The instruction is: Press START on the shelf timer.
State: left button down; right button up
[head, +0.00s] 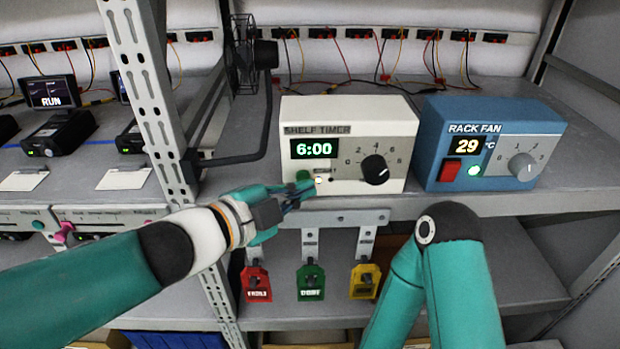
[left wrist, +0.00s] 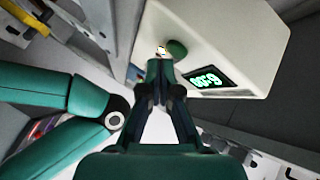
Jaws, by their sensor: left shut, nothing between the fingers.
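The shelf timer (head: 398,128) is a cream box on the shelf. Its green display reads 6:00 and it has a black knob (head: 375,170). A green button (head: 303,175) sits low on its left, above a small label too small to read; it also shows in the left wrist view (left wrist: 177,48). My left gripper (head: 308,187) is shut and empty, its fingertips just below the green button, near a small lit lamp (head: 318,181). In the left wrist view the fingertips (left wrist: 159,68) are close to the timer's face; I cannot tell whether they touch. My right gripper is out of view.
A blue rack fan box (head: 478,183) reading 29 stands right of the timer. A grey upright (head: 150,90) and a black fan on a bent arm (head: 245,60) are on the left. Red, green and yellow tags (head: 310,283) hang below the shelf edge. My right arm bends in front.

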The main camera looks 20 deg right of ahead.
pick_arm(q)
jog(key=shift+s, duration=0.2)
jog(key=s, duration=0.1)
jog(key=s+a+b, duration=0.1)
jog(key=s, duration=0.2)
jog(key=shift+s+a+b, duration=0.25)
jog(key=shift+s+b, duration=0.1)
dwell(0.8)
